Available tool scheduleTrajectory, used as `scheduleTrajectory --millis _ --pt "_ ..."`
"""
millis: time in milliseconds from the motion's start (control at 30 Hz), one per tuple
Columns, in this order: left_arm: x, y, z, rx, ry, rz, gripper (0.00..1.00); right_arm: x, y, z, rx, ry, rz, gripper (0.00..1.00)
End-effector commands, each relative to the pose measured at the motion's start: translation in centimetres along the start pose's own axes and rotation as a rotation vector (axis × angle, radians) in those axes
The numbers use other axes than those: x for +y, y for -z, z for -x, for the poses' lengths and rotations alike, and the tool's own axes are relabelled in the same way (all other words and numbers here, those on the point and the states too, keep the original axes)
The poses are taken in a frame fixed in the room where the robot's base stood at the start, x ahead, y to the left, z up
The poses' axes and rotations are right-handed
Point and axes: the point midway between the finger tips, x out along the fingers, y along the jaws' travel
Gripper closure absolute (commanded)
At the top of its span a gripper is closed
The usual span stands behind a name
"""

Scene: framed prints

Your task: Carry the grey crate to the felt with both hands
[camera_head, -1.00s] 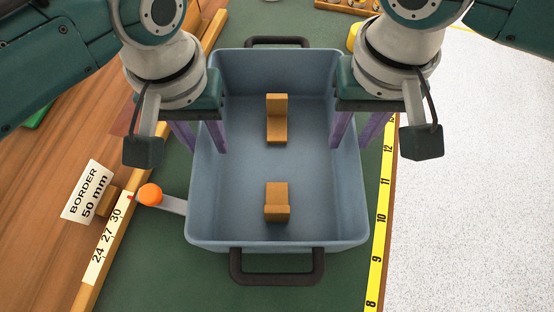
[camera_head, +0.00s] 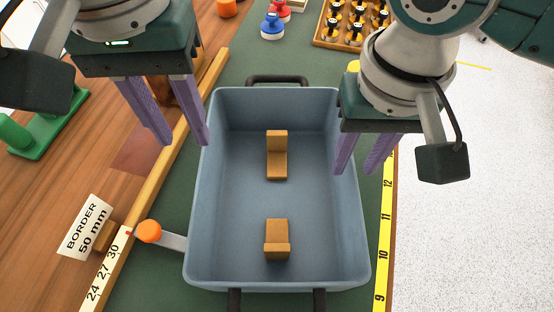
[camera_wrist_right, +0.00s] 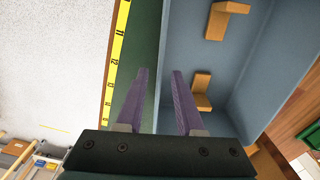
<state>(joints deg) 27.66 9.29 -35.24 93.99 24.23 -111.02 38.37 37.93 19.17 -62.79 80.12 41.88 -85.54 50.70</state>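The grey crate (camera_head: 232,268), blue-grey with dark handles at its far and near ends, stands on a dark green surface (camera_head: 150,280) that may be the felt. Two small brown blocks, a far one (camera_head: 277,160) and a near one (camera_head: 277,243), are inside it. My left gripper (camera_head: 176,143) is open and empty, left of the crate's left wall and apart from it. My right gripper (camera_head: 358,172) is open at the crate's right wall. In the right wrist view its fingers (camera_wrist_right: 158,85) are spread, one over the crate's inside, one over the green strip outside.
A wooden border with a number scale (camera_head: 104,272) and an orange knob (camera_head: 149,231) run close by the crate's left side. A yellow scale (camera_head: 386,225) edges the right. A tray of black-topped pieces (camera_head: 350,22) and blue and red pieces (camera_head: 272,25) stand behind.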

Motion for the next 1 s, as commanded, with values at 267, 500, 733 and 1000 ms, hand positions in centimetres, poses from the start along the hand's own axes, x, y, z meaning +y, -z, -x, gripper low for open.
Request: scheduleTrajectory --millis 267,500,733,1000 --pt "0.0 0.0 0.0 0.000 0.000 0.000 0.64 0.0 0.1 6.3 0.005 0.002 0.001 0.64" --pt "0.0 0.0 -0.1 0.000 0.000 0.000 0.64 0.0 0.0 8.7 0.002 0.000 0.001 0.64" --pt "0.0 0.0 -0.1 0.000 0.000 0.000 0.64 0.0 0.0 8.8 0.001 0.000 0.000 0.64" --pt "0.0 0.0 -0.1 0.000 0.000 0.000 0.64 0.0 0.0 8.8 0.001 0.000 0.000 0.64"
